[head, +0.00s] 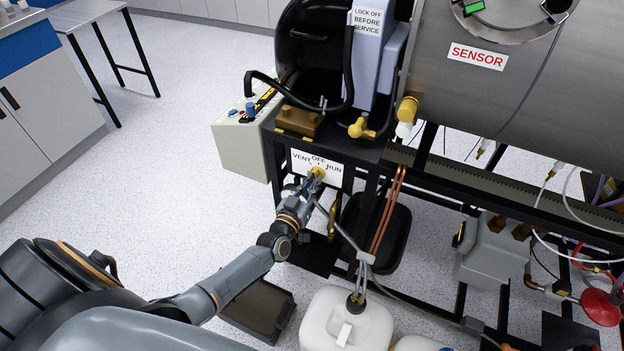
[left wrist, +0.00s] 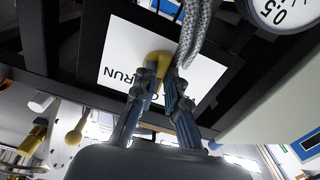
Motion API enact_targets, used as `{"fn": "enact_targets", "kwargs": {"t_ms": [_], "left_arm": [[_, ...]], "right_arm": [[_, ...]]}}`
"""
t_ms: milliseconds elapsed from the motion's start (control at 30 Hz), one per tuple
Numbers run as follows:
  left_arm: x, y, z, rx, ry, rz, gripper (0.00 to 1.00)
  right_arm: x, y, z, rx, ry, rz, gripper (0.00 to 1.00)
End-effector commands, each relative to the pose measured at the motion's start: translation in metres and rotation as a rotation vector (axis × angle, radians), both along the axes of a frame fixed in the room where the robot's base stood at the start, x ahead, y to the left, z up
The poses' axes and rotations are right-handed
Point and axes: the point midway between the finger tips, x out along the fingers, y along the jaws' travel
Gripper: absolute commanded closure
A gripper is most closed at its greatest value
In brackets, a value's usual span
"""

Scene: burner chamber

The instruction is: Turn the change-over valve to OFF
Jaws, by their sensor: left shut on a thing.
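The change-over valve (head: 318,172) is yellow and sits on a white plate (head: 330,182) marked VENT at left, OFF at top and RUN at right. My left gripper (head: 313,183) reaches it from below left and is shut on its handle. In the left wrist view, the yellow valve (left wrist: 158,57) shows between the fingertips of the gripper (left wrist: 161,80), with RUN readable upside down on the plate (left wrist: 118,50). The fingers cover much of the handle, so I cannot tell which mark it points to. My right gripper is not in view.
A black frame (head: 355,210) surrounds the plate. A braided hose (left wrist: 195,30) passes close to the fingers, and a gauge (left wrist: 285,12) is nearby. A white jug (head: 345,325) stands below right, a black tray (head: 258,305) lies below.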

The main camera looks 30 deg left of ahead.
Motion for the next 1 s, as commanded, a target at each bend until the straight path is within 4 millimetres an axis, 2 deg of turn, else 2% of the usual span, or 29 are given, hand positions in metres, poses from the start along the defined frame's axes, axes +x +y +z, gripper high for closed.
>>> {"fn": "enact_targets", "kwargs": {"t_ms": [300, 767, 800, 900, 1000], "left_arm": [[-0.0003, -0.0003, -0.0005, 0.106, 0.007, 0.0, 1.0], [-0.0004, 0.0, -0.0011, 0.121, 0.008, 0.0, 1.0], [-0.0003, 0.0, -0.0011, 0.121, 0.008, 0.0, 0.86], [-0.0003, 0.0001, -0.001, 0.121, 0.008, 0.0, 0.66], [-0.0002, 0.0001, -0.0008, 0.121, 0.008, 0.0, 0.65]], "right_arm": [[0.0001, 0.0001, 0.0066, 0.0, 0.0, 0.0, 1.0], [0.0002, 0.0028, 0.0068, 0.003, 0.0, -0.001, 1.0], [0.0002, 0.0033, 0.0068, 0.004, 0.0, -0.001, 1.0], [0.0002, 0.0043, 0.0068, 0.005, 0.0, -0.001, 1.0], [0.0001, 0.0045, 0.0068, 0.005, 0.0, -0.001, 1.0]]}}
